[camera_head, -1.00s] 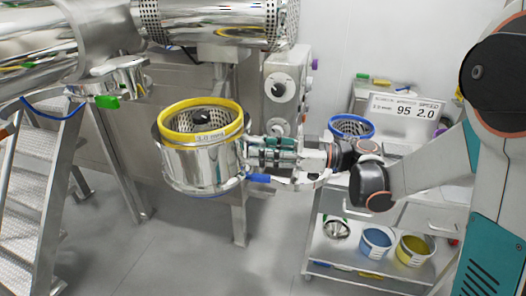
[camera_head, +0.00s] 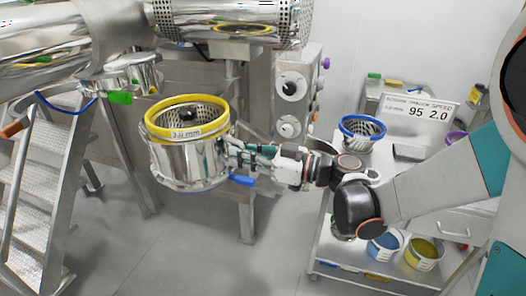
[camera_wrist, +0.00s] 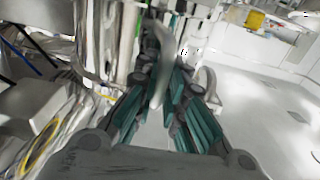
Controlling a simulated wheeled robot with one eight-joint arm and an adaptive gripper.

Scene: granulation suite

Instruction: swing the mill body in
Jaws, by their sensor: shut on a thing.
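The mill body is a shiny steel drum (camera_head: 185,163) with a yellow-rimmed screen (camera_head: 187,118) labelled 3.0 mm seated in its top. It hangs in front of the grey machine housing in the head view. My gripper (camera_head: 238,155) reaches it from the right and is shut on a handle at the drum's side. The exact contact is partly hidden by the fingers. In the wrist view my gripper (camera_wrist: 168,92) has its green-padded fingers around a pale curved bar (camera_wrist: 161,60). A blue lever (camera_head: 243,180) sticks out just below the gripper.
A steel chute outlet with a green handle (camera_head: 120,97) is at upper left, above steps (camera_head: 42,190). A perforated steel cylinder (camera_head: 230,20) is overhead. At right a cart holds a blue-rimmed screen (camera_head: 361,130) and a sign (camera_head: 417,112). The floor below the drum is clear.

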